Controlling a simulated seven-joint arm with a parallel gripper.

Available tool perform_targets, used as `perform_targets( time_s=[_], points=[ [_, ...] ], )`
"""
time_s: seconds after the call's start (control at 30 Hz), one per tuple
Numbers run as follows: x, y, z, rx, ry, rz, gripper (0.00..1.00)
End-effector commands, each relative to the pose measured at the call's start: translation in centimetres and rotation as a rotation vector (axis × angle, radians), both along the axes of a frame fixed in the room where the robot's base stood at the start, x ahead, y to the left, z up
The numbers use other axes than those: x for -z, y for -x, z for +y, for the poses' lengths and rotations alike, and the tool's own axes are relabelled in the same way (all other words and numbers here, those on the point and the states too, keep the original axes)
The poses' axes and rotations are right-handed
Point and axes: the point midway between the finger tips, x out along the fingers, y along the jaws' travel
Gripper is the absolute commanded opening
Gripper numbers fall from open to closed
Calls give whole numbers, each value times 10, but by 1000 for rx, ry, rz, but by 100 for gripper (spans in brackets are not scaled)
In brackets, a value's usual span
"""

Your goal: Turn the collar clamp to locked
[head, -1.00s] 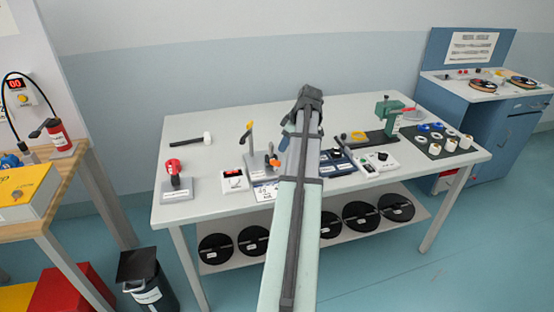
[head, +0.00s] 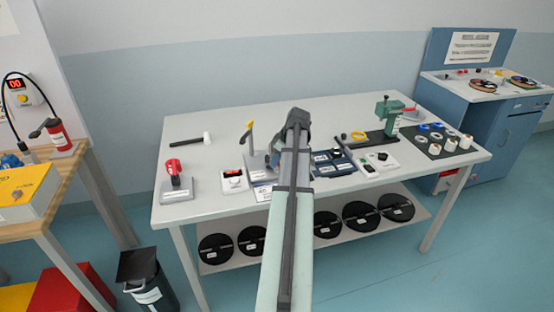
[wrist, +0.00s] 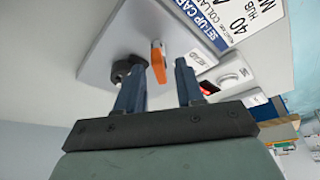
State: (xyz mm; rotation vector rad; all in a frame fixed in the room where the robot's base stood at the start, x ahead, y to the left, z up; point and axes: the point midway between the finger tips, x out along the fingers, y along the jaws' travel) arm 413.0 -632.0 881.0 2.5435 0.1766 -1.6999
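In the wrist view an orange lever (wrist: 157,66) stands up from a grey base plate (wrist: 110,50), beside a round black knob (wrist: 126,67). The lever looks like the collar clamp's handle; I cannot read its locked or open marking. My gripper (wrist: 158,74) is open, its two blue fingers apart on either side of the lever. I cannot tell whether either finger touches it.
A set-up card (wrist: 228,18) lies beside the base. A yellow-tipped upright lever (head: 248,135) rises near the base. Blue trays (head: 338,166) lie right of my arm.

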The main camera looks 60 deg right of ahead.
Motion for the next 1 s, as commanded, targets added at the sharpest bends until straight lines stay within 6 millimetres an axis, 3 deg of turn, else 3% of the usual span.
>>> perform_targets(
  time_s=[0.07, 0.43, 1.0],
  points=[
    [0, 0, 0, 0, 0, 0, 35],
    [0, 0, 0, 0, 0, 0, 0],
    [0, 0, 1, 72, 0, -1, 0]
  ],
)
